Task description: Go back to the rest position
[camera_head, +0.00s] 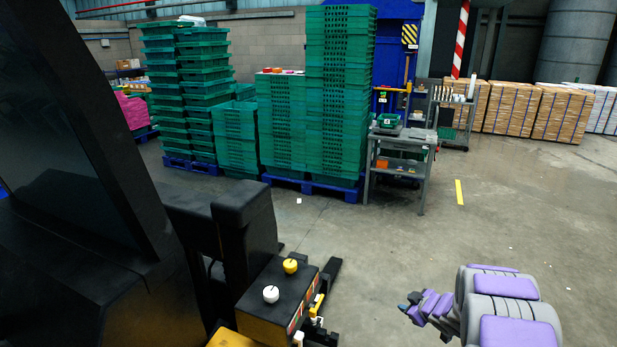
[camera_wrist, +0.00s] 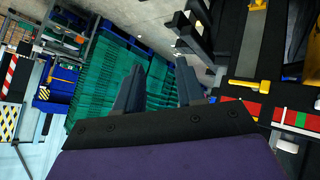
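My arm is purple and grey and shows at the lower right of the head view. My gripper (camera_head: 412,303) is at its left end, above bare floor. In the wrist view, the two dark fingers of my gripper (camera_wrist: 160,84) stand apart with nothing between them. Crates and floor show through the gap. No object is held.
A black and yellow machine (camera_head: 268,312) with a white and a yellow knob stands at lower left, left of my gripper. Tall green crate stacks (camera_head: 340,110) and a grey workbench (camera_head: 402,145) stand farther back. The concrete floor (camera_head: 530,210) at right is clear.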

